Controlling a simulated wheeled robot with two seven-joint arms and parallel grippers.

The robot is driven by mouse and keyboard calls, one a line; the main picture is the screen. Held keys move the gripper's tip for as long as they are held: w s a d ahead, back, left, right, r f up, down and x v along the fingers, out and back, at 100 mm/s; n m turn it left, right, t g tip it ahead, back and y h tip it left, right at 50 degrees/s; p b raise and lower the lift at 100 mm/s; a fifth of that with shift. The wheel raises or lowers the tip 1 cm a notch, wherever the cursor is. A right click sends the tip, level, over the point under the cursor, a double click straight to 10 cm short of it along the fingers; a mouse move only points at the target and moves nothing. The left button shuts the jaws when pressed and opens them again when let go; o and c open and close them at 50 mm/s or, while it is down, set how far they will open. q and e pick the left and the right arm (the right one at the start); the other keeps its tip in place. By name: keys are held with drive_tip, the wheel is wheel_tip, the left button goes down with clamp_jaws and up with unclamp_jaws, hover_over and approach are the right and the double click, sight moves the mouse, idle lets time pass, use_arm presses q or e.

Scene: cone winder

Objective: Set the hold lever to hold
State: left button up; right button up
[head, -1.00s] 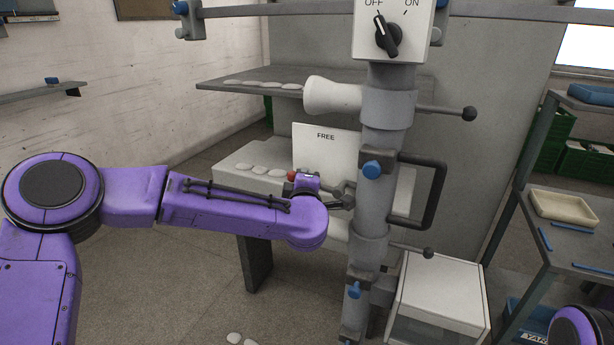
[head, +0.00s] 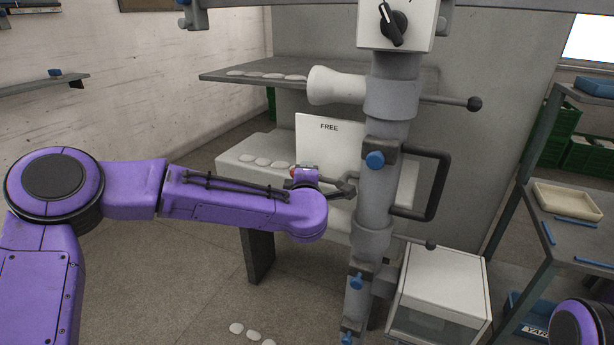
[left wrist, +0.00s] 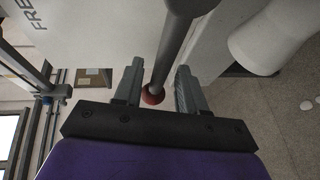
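The hold lever's red knob (head: 293,171) shows just behind my left wrist in the head view, in front of a white plate (head: 330,145) marked FREE. In the left wrist view the red knob (left wrist: 153,96) and its grey rod (left wrist: 174,52) lie between the two fingers of my left gripper (left wrist: 160,88). The fingers are apart, with a gap visible on each side of the knob. In the head view my left gripper (head: 322,184) is small and partly hidden by my wrist. My right gripper is out of view.
A grey post (head: 378,190) with a black handle (head: 432,190) stands right of my left gripper. A white cone (head: 335,86) and a ball-ended rod (head: 455,102) are above. A white box (head: 440,285) and a shelf rack (head: 575,240) stand to the right.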

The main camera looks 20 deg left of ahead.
use_arm(q)
drive_tip(key=b+v, duration=0.2)
drive_tip(key=v, duration=0.8)
drive_tip(key=shift+s, duration=0.3)
drive_tip(key=shift+d+r, duration=0.15)
drive_tip(key=shift+d, duration=0.05)
